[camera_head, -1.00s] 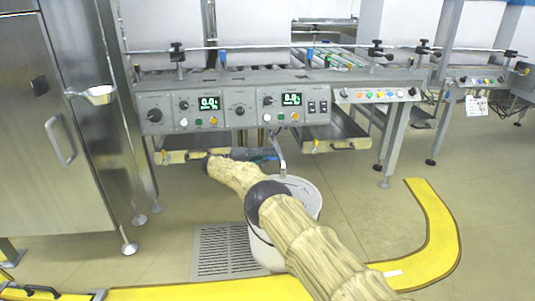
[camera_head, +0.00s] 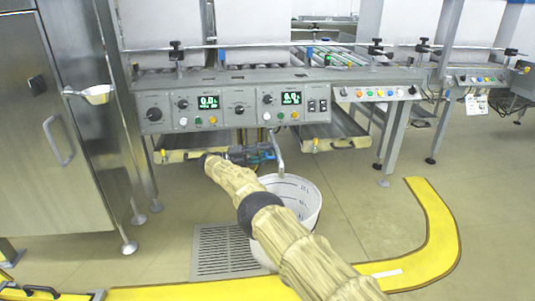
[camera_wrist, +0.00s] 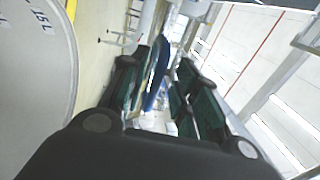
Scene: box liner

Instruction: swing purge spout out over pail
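The purge spout (camera_head: 278,150) is a bent grey metal pipe hanging below the control panel. Its lower end shows at the back rim of the white pail (camera_head: 312,205); I cannot tell its exact depth over the opening. Blue parts (camera_head: 266,154) show beside the spout. The pail wall (camera_wrist: 35,90) fills the left edge there.
The pail stands beside a floor grate (camera_head: 224,252). The control panel (camera_head: 235,108) overhangs my arm, with trays (camera_head: 335,131) beneath it. A steel cabinet (camera_head: 75,140) stands at left. Yellow floor marking (camera_head: 435,225) curves at right, with open floor inside it.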

